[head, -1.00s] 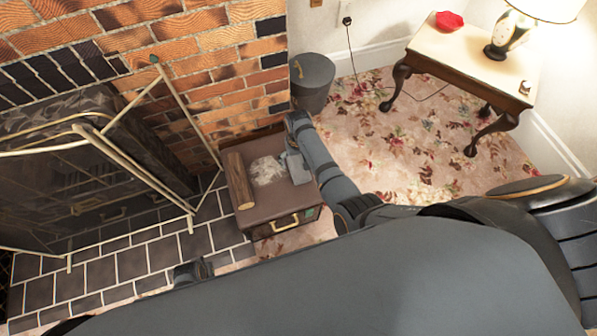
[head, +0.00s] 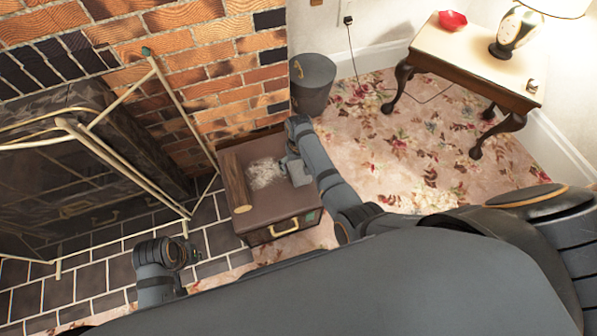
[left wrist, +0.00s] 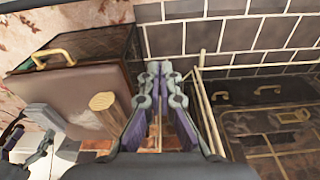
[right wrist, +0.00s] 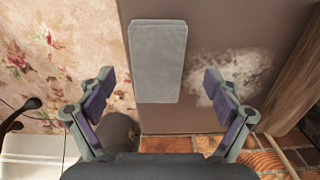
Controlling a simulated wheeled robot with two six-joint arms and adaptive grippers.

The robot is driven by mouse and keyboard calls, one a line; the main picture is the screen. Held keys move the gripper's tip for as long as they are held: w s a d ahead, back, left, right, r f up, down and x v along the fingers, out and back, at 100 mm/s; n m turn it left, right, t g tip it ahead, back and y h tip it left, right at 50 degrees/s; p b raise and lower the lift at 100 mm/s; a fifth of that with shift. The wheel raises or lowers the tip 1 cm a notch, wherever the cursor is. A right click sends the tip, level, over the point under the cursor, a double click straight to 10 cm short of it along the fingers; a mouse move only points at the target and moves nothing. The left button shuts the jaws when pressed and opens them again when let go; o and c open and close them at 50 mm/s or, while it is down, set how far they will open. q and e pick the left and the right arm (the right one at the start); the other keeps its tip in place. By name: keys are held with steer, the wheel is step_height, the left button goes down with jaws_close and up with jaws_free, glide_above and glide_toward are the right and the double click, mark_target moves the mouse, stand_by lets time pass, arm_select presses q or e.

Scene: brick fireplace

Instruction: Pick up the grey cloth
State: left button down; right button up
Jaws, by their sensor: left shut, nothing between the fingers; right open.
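The grey cloth (right wrist: 158,62) is a flat, light-grey rectangle lying on a brown suitcase (right wrist: 200,25). It also shows in the head view (head: 300,174), partly hidden by my right arm. My right gripper (right wrist: 158,84) is open above the suitcase, with the near part of the cloth between its fingers in the picture; they do not grip it. My left gripper (left wrist: 160,72) is shut and empty, apart from the cloth, over the dark hearth tiles beside the suitcase.
A log (head: 235,183) and a whitish patch (head: 265,172) are on the suitcase top, left of the cloth. A brass-framed fire screen (head: 120,155) stands at left. A dark bin (head: 313,85) and a side table (head: 470,60) stand behind. Flowered carpet lies open at right.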

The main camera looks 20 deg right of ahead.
mark_target(300, 171)
step_height(300, 171, down, 3)
steer(key=shift+w+d+r+b, duration=0.1)
steer(key=shift+d+r+b, duration=0.05)
steer(key=shift+b, duration=0.85)
steer(key=shift+f+b, duration=0.55)
steer(key=shift+b, duration=0.25)
arm_select(q)
steer(key=d+f+t, duration=0.1)
steer(key=d+f+t+h, duration=0.1)
steer(key=f, duration=0.1)
steer(key=shift+w+d, duration=0.15)
steer(key=shift+w, duration=0.25)
arm_select(e)
steer(key=shift+r, duration=0.1)
steer(key=shift+c, duration=0.2)
steer(key=c, duration=1.2)
